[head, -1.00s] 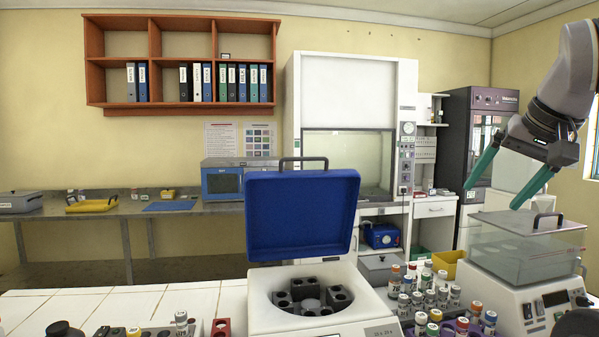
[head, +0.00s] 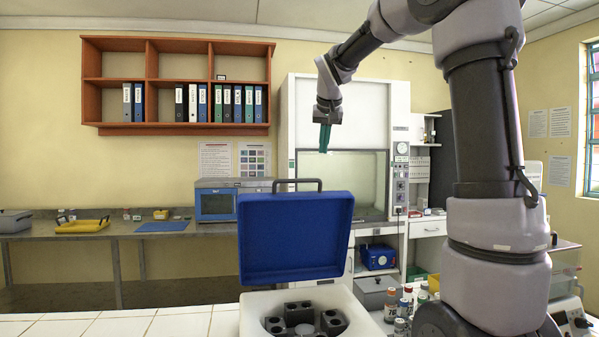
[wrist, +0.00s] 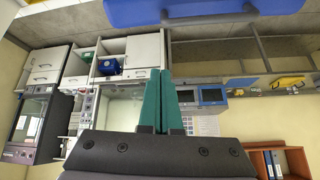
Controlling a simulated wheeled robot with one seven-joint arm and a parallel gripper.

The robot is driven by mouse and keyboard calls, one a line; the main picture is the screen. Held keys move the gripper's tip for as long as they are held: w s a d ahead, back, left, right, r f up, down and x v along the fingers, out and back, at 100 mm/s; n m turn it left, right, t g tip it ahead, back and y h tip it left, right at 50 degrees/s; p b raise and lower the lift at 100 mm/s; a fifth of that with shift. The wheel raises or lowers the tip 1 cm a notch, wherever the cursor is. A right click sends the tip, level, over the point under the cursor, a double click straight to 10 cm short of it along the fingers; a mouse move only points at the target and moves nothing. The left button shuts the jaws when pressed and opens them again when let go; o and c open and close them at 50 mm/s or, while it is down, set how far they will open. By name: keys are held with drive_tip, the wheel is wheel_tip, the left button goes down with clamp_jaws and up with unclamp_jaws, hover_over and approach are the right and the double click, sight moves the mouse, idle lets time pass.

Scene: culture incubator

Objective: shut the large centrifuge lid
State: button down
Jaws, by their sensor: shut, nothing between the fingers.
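The large centrifuge (head: 365,322) is a white box at the bottom centre of the head view, with dark tube holders in its round bowl. Its blue lid (head: 295,237) stands open and upright, with a dark handle (head: 297,181) on its top edge. My gripper (head: 324,148) has green fingers pointing down and is shut and empty. It appears above and slightly right of the lid handle, apart from it. In the wrist view my gripper (wrist: 166,75) shows its fingers together. The blue lid (wrist: 190,10) and its handle (wrist: 210,17) show at the top edge there.
My arm covers much of the right side of the head view. Several capped tubes (head: 405,303) stand right of the centrifuge. A clear-lidded machine (head: 566,265) stands at the far right. The fume hood (head: 345,110) and a side bench (head: 100,232) are behind.

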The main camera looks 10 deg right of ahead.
sight(321, 182)
drive_tip(key=x, duration=1)
drive_tip(key=shift+a+f, duration=0.1)
drive_tip(key=shift+a, duration=0.05)
drive_tip(key=s, duration=0.3)
drive_tip(key=shift+a+f, duration=0.15)
drive_tip(key=shift+a, duration=0.1)
drive_tip(key=shift+s+a+f, duration=0.1)
drive_tip(key=shift+s+f, duration=0.15)
drive_tip(key=shift+s, duration=0.15)
